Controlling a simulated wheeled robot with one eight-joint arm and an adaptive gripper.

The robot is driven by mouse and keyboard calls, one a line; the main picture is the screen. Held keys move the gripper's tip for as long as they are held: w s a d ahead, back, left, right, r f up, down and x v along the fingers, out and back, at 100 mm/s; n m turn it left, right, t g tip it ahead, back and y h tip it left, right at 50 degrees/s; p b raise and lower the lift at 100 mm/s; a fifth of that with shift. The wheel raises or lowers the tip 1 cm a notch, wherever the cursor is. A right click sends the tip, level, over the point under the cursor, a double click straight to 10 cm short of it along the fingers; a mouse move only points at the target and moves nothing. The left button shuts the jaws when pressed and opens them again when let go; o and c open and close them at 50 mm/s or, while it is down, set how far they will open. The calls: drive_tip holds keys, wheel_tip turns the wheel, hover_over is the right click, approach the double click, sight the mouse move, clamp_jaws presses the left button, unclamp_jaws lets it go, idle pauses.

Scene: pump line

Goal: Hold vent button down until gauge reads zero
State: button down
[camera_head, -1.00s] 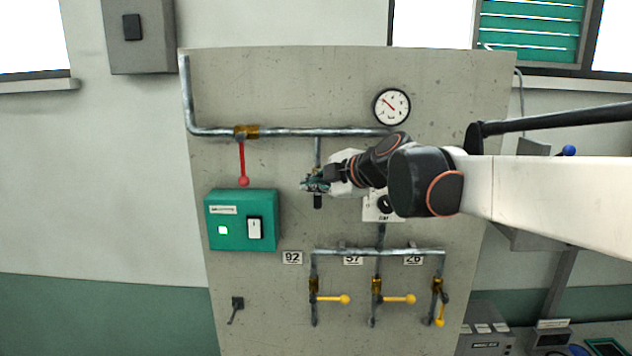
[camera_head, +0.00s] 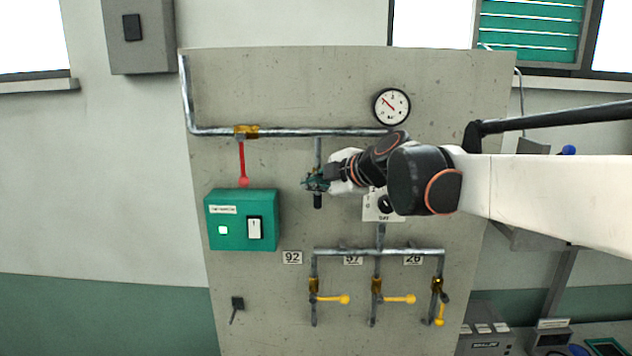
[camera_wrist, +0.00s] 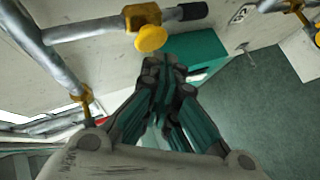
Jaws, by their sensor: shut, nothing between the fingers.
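The yellow vent button (camera_wrist: 151,38) sits on a brass fitting (camera_wrist: 142,16) with a black outlet end, in the wrist view. My gripper (camera_wrist: 162,68) is shut and empty, its fingertips close beside the button; I cannot tell whether they touch it. In the head view my gripper (camera_head: 314,182) is at the vent branch (camera_head: 318,150) under the upper pipe and hides the button. The round white gauge (camera_head: 391,106) is on the panel above my arm. Its red needle points to the upper left; the numerals are too small to read surely.
A red lever (camera_head: 243,165) hangs from the upper pipe, left of my gripper. A green box (camera_head: 242,219) with a pale lamp and white switch is at lower left. Several yellow-handled valves (camera_head: 377,290) are below. A white plate (camera_head: 378,209) with a black knob is partly behind my arm.

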drive_tip(key=shift+w, duration=0.3)
drive_tip(key=shift+w, duration=0.5)
idle(2.2)
drive_tip(key=shift+s, duration=0.1)
idle(1.4)
drive_tip(key=shift+s, duration=0.85)
drive_tip(key=s, duration=0.5)
drive_tip(key=shift+a, duration=0.1)
drive_tip(key=shift+f, duration=0.1)
